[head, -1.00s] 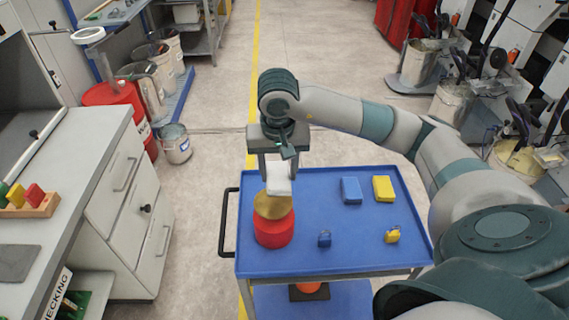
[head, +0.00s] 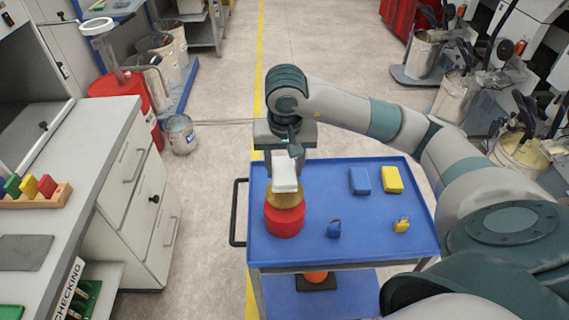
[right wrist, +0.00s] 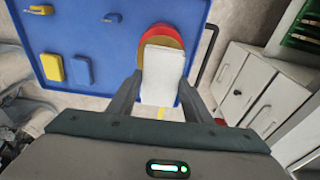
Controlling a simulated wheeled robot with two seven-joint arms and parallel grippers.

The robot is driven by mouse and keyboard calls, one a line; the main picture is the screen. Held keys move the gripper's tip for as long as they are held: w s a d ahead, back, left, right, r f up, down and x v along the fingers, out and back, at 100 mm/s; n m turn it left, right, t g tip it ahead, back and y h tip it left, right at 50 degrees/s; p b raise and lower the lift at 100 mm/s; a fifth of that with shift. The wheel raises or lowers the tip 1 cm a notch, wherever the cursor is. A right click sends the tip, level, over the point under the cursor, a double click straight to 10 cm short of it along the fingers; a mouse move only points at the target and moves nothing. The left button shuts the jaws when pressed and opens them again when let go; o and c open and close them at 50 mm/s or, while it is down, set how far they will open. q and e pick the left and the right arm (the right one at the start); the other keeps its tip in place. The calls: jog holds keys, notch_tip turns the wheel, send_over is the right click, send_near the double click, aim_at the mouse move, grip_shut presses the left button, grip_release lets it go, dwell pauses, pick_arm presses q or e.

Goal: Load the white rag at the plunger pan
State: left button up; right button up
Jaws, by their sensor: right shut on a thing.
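The white rag (head: 285,174) is a small white block-like piece between the fingers of my right gripper (head: 286,160), which is shut on it. It also shows in the right wrist view (right wrist: 163,75) between both fingers. The plunger pan (head: 285,215) is a red can with a brass-coloured top (head: 286,196), standing upright at the left of the blue cart. The rag is over the brass top and hides part of it. I cannot tell whether they touch. My left gripper is not in view.
The blue cart (head: 345,250) also carries a blue block (head: 359,181), a yellow block (head: 392,180), a small blue item (head: 333,229) and a small yellow item (head: 402,225). A black handle (head: 238,212) is at its left. A grey counter (head: 75,170) stands further left.

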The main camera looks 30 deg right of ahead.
aim_at(285, 180)
jog(key=shift+f+b, duration=0.55)
jog(key=shift+f, duration=1.95)
jog(key=shift+f+b, duration=1.1)
jog(key=shift+b, duration=0.25)
dwell(1.1)
jog(key=shift+r+p, duration=1.1)
jog(key=shift+r, duration=2.4)
jog(key=s+a+f+n+b, duration=0.1)
jog(key=s+a+n, duration=0.1)
jog(key=a, duration=0.3)
jog(key=s+a+f+n+y+b, duration=0.1)
jog(key=s+a+n, duration=0.1)
jog(key=a+n, duration=0.2)
jog(key=shift+s+a+f+b, duration=0.2)
jog(key=shift+s+a+b, duration=0.15)
jog(key=shift+a, duration=0.45)
